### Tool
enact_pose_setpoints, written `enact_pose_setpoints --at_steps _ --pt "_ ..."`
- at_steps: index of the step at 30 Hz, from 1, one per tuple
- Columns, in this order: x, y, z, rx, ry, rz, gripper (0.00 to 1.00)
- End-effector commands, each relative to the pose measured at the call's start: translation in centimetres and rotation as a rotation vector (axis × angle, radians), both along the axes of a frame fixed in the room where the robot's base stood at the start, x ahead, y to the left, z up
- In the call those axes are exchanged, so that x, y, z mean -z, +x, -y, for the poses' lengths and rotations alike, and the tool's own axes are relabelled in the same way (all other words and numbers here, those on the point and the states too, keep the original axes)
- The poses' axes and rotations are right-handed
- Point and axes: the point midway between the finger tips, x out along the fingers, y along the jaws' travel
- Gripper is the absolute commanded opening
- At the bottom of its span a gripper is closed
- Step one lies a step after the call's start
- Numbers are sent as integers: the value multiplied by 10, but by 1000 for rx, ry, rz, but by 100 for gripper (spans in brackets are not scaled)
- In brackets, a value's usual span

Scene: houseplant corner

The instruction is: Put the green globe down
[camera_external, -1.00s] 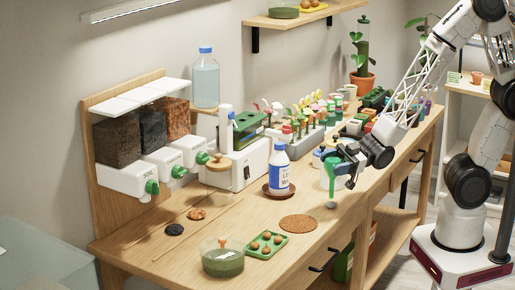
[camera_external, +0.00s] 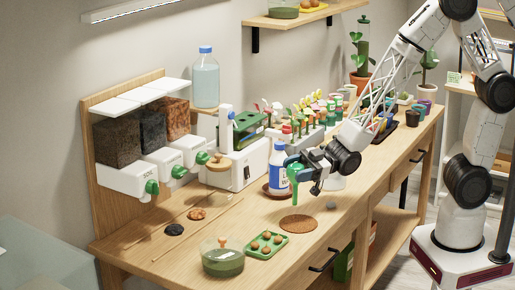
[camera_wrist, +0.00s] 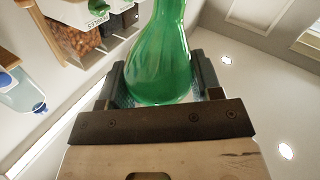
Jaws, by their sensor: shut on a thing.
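My gripper (camera_external: 294,168) is shut on the green globe (camera_external: 295,188). The globe is green, glassy and narrows downward in the external view. It hangs upright over or just behind the round brown cork mat (camera_external: 298,225), with its lower tip a little above the mat in the picture; I cannot tell the exact gap. In the wrist view the green glass (camera_wrist: 158,60) fills the space between the jaws. The fingers hide part of the globe's upper end.
A white-and-blue bottle (camera_external: 278,172) stands close on the left of my gripper. A green tray with brown balls (camera_external: 265,246) and a glass bowl (camera_external: 222,262) lie front left. A small grey piece (camera_external: 331,206) lies right of the mat. The table's front edge is near.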

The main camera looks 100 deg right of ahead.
Motion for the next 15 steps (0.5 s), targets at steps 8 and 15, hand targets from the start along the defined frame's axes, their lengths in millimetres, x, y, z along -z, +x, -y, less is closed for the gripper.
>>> enact_pose_setpoints --at_steps 8,15 --pt "0 1 0 0 0 1 33" --pt "6 1 0 0 0 -1 33"
